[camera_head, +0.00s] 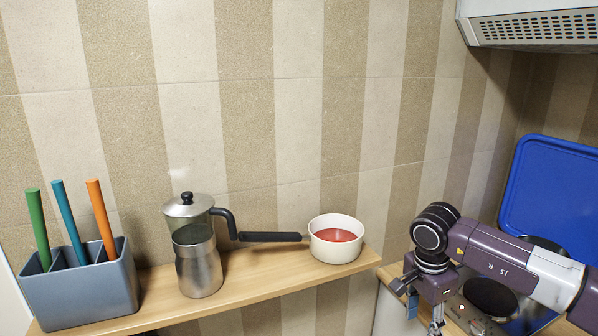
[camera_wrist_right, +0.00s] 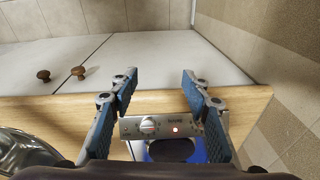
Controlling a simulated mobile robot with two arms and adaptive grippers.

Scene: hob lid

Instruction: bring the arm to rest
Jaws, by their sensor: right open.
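The blue hob lid (camera_head: 552,190) stands raised at the back right, near the wall. Below it is the hob with dark round plates (camera_head: 490,298), partly hidden by my right arm. My right gripper (camera_wrist_right: 158,88) is open in the right wrist view, with nothing between its blue-padded fingers. Beyond and below the fingers is the hob's front panel (camera_wrist_right: 180,119), with a knob (camera_wrist_right: 148,124) and a lit red light. In the head view the right gripper hangs down at the bottom edge, its fingertips cut off. My left gripper is not in view.
A wooden shelf (camera_head: 250,289) holds a blue-grey box (camera_head: 85,295) with coloured sticks, a metal moka pot (camera_head: 198,262) and a white-rimmed saucepan (camera_head: 336,250) with red contents. An extractor hood (camera_head: 535,28) hangs above right. White cabinet doors (camera_wrist_right: 150,60) show in the wrist view.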

